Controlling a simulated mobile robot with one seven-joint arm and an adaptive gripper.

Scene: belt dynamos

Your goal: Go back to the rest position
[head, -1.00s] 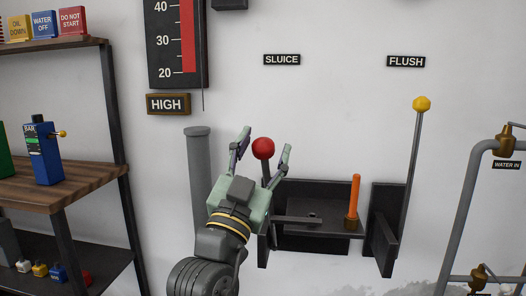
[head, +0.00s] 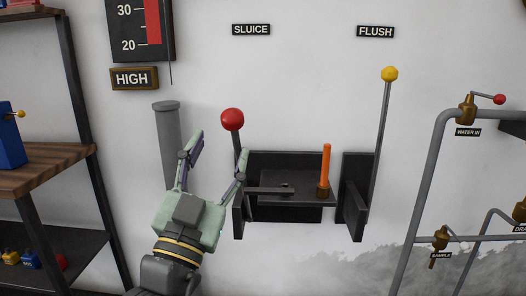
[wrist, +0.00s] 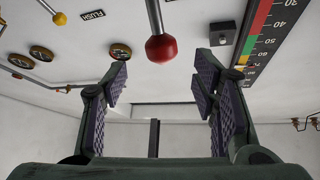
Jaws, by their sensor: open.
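My gripper (head: 217,153) is open and empty in the head view, below and left of the red-knobbed sluice lever (head: 232,120). Its fingers point up toward the wall. In the wrist view the gripper (wrist: 160,85) shows both padded fingers wide apart. The red knob (wrist: 161,48) hangs beyond the fingertips there, between them in the picture, and nothing is seen between the pads. The lever stands upright under the SLUICE sign (head: 251,30), its lower part partly behind my right finger.
A dark bracket box (head: 290,215) holds an orange handle (head: 326,168). The yellow-knobbed flush lever (head: 389,74) stands right of it. Grey pipes with valves (head: 467,110) are at the right. A shelf (head: 40,170) is at the left, a grey post (head: 168,140) behind my gripper.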

